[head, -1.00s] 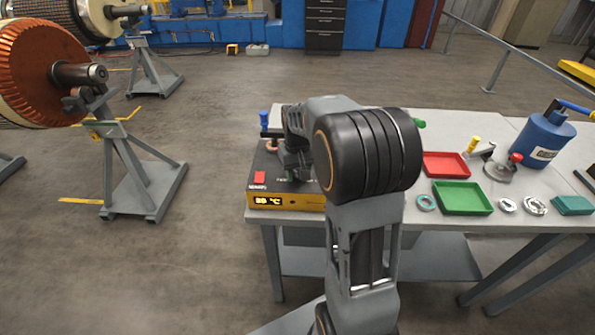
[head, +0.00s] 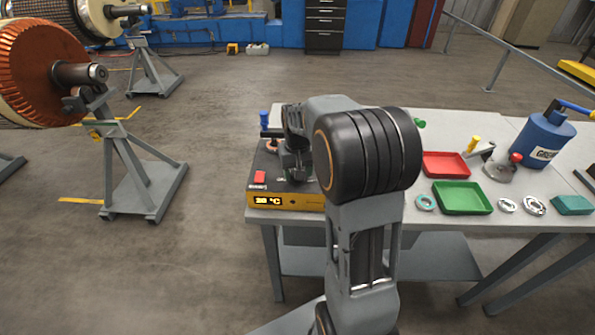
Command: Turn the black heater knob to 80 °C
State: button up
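The heater (head: 284,201) is a box with a black top and a yellow front, at the left end of the workbench. Its lit display (head: 267,200) shows a small value in °C, apparently in the twenties, too blurred to read surely. A red button (head: 260,177) sits on its top at the left. I cannot make out the black knob; my arm covers the right part of the heater. My gripper (head: 297,174) points down close over the heater's top, mostly hidden behind my arm. Its fingers cannot be told apart, nor whether they touch the knob.
The workbench (head: 480,219) holds a red tray (head: 446,164), a green tray (head: 462,197), several rings, a teal block (head: 572,205) and a blue canister (head: 543,139). A blue-topped item (head: 264,121) stands behind the heater. A rotor stand (head: 140,185) is on the left floor.

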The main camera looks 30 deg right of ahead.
jog(key=shift+o, duration=1)
notch_tip(320, 180, up, 14)
jog(key=shift+f, duration=0.1)
jog(key=s+a+f+t, duration=0.1)
jog(key=s+a+f, duration=0.1)
jog(key=s, duration=0.3)
jog(key=s+a+f+n+t, duration=0.1)
jog(key=s+a+f, duration=0.2)
jog(key=s, duration=0.3)
jog(key=s+a+f+n+t, duration=0.1)
jog(key=s+a+f+t, duration=0.1)
jog(key=s+a, duration=0.2)
jog(key=shift+s+a+f, duration=0.3)
jog(key=shift+s+f, duration=0.05)
jog(key=shift+s, duration=0.35)
